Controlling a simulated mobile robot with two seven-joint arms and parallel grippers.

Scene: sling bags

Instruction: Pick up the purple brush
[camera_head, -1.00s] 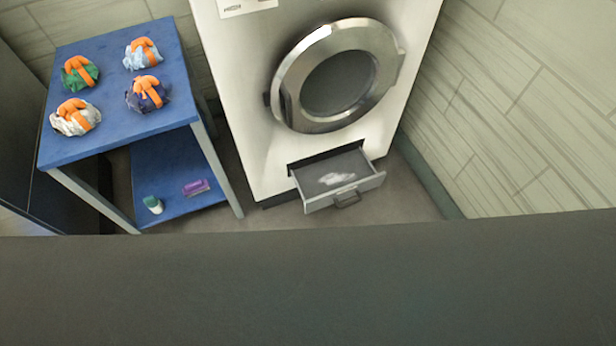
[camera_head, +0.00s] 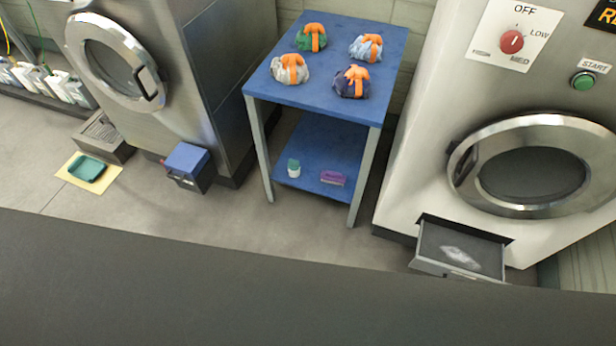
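The purple brush (camera_head: 332,178) lies on the lower blue shelf (camera_head: 325,142) of the blue table, towards the front right of that shelf. It looks like a small purple block with a paler lower edge. A small white bottle with a green cap (camera_head: 293,168) stands to its left on the same shelf. Neither of my grippers is in view.
Several sling bags with orange straps, one of them dark blue (camera_head: 352,82), sit on the blue table top (camera_head: 297,96). A washer with an open drawer (camera_head: 458,252) stands right; another machine (camera_head: 190,80) stands left. A blue box (camera_head: 187,163) sticks out low. Floor (camera_head: 225,210) before the table is clear.

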